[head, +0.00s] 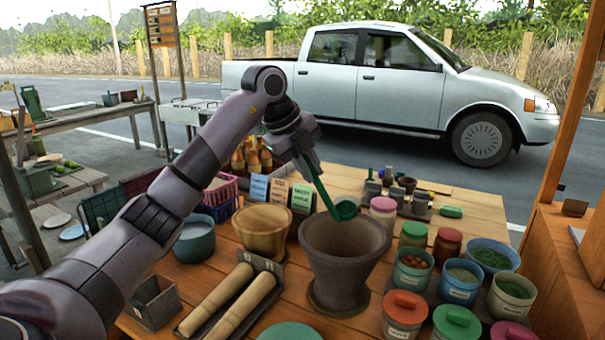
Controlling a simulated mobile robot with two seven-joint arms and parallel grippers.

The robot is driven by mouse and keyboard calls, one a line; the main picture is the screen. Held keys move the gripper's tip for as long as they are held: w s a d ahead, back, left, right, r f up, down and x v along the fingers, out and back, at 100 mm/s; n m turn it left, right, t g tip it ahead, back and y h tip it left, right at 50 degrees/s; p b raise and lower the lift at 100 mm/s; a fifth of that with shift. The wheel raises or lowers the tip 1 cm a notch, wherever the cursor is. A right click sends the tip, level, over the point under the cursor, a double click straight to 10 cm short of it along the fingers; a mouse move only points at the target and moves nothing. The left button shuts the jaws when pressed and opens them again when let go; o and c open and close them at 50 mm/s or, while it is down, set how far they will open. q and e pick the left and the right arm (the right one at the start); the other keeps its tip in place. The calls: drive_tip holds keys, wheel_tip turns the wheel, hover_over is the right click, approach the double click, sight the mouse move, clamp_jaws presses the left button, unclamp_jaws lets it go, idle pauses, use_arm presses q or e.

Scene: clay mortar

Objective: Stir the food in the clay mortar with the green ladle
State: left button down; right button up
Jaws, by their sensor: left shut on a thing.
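My left gripper (305,150) is shut on the handle of the green ladle (325,193) and holds it tilted, bowl down and to the right. The ladle's bowl (344,210) is over the back rim area of the clay mortar (345,262). I cannot tell whether it is inside the mortar or just above it. The mortar is a large brown-grey vessel standing upright on the wooden table. Its opening faces up, and no food can be made out inside from here. My right gripper is not in view.
A wooden bowl (262,232) stands left of the mortar, with a tray of two wooden rolling pins (215,302) in front. Small label cards (279,190) stand behind. Several lidded jars and ingredient buckets (459,282) crowd the right side.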

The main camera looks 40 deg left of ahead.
use_arm(q)
drive_tip(key=shift+w+d+r+g+y, duration=0.2)
drive_tip(key=shift+w+d+r+g, duration=0.05)
drive_tip(key=shift+w+r+g, duration=0.45)
drive_tip(key=shift+w+d+r+g+y, duration=0.25)
drive_tip(key=shift+w+r+g, duration=0.25)
drive_tip(key=shift+w, duration=0.35)
drive_tip(key=shift+w+d+r+g+y, duration=0.15)
drive_tip(key=shift+w+d+r+g, duration=0.1)
drive_tip(key=shift+w+r+g, duration=0.4)
drive_tip(key=shift+w+f, duration=0.1)
